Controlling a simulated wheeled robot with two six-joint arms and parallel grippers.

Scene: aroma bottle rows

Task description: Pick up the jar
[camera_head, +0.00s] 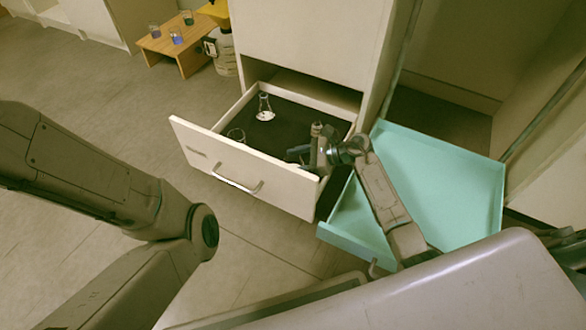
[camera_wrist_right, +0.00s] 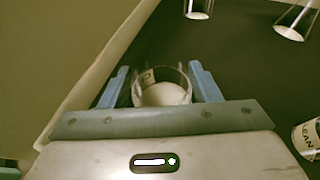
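A clear glass jar (camera_wrist_right: 163,92) with pale contents stands between the two blue fingers of my right gripper (camera_wrist_right: 160,68) in the right wrist view. The fingers are spread on either side of it, with a narrow dark gap showing at the left. In the head view my right gripper (camera_head: 298,154) reaches into the open drawer (camera_head: 236,166) at its right front part. There the jar is hidden or too small to tell. My left arm shows at the left of the head view, but its gripper is out of frame.
A glass flask (camera_head: 264,107) and another glass vessel (camera_head: 236,134) stand in the drawer. A labelled container (camera_wrist_right: 308,138) is at the right of the wrist view. A teal open drawer (camera_head: 440,180) lies right of the white one.

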